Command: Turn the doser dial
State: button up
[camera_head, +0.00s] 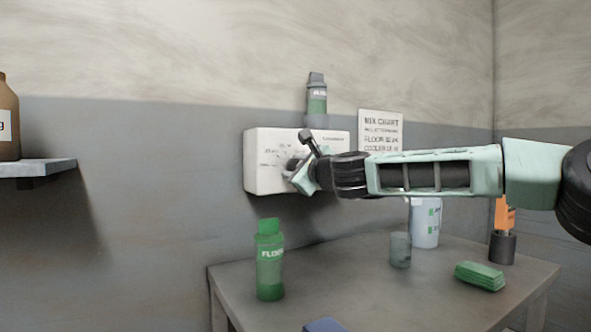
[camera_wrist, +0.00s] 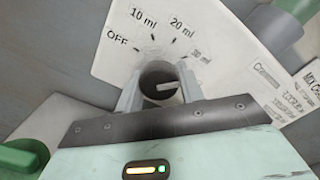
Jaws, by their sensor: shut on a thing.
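The doser is a white box (camera_head: 262,183) on the wall, with its face marked OFF, 10 ml, 20 ml and 30 ml in the wrist view (camera_wrist: 115,58). In the head view my gripper (camera_head: 297,174) is at the box's front and hides most of the dial.
A green bottle (camera_head: 270,272), a small clear cup (camera_head: 400,250), a white tub (camera_head: 426,225) and green sponges or cloths (camera_head: 480,276) stand on the table (camera_head: 345,283) below. A grey-green bottle (camera_head: 317,100) sits above the box. A mix chart (camera_head: 381,128) hangs at its right.

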jog(key=o, duration=1)
jog(key=b+v, duration=0.3)
jog(key=v, duration=1.4)
jog(key=shift+s+d, duration=0.15)
jog(key=shift+d, duration=0.05)
